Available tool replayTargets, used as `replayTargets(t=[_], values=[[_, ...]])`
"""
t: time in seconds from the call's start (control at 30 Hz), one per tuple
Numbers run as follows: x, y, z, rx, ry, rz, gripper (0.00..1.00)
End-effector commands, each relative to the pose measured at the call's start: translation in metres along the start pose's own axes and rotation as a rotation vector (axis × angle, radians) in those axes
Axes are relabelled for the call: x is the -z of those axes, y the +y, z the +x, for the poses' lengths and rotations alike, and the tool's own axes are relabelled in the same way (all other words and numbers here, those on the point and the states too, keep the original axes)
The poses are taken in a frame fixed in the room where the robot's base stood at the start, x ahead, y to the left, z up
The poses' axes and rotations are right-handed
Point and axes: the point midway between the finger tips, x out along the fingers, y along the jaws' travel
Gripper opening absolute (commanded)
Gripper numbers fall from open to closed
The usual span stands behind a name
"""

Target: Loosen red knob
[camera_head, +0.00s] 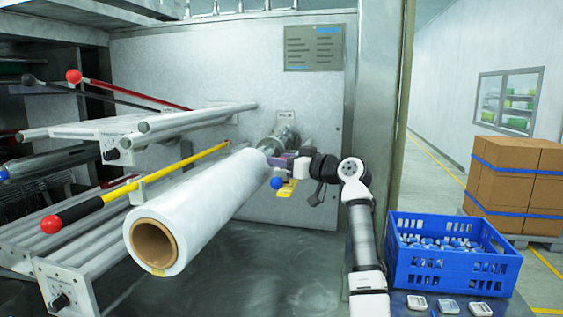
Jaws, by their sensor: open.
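Two red ball knobs show. One red knob (74,76) tops a red lever at the upper left. The other red knob (51,224) ends the black grip of a yellow bar at the lower left. I cannot tell which one the task means. My gripper (273,161) is open, small in view, just right of the far end of a large white film roll (195,210). It is well apart from both red knobs. A metal shaft fitting (281,138) lies behind it, and a blue ball (277,183) shows just below it. Its fingertips are hard to make out.
Rollers and rods (165,122) crowd the left side, and the film roll juts forward between my gripper and the lower red knob. A blue crate (450,270) of small parts stands at the right. Cardboard boxes (515,180) stand behind it. The dark surface in front is clear.

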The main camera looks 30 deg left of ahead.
Motion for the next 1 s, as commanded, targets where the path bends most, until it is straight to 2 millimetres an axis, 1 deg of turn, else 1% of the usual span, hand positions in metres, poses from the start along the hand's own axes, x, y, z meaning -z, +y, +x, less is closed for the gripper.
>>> replayTargets(t=[0.13, 0.4, 0.53, 0.6, 0.7, 0.8, 1.0], values=[[-0.006, 0.001, -0.026, -0.003, 0.002, -0.002, 0.45], [-0.005, 0.001, -0.089, -0.004, 0.002, -0.002, 0.45], [-0.004, 0.001, -0.111, -0.003, 0.001, -0.002, 0.45], [-0.003, 0.001, -0.12, -0.003, 0.001, -0.001, 0.45], [-0.002, 0.0, -0.128, -0.001, 0.0, 0.0, 0.45], [-0.001, 0.0, -0.131, -0.001, 0.0, 0.0, 0.45], [-0.001, 0.0, -0.131, -0.001, 0.0, 0.0, 0.45]])
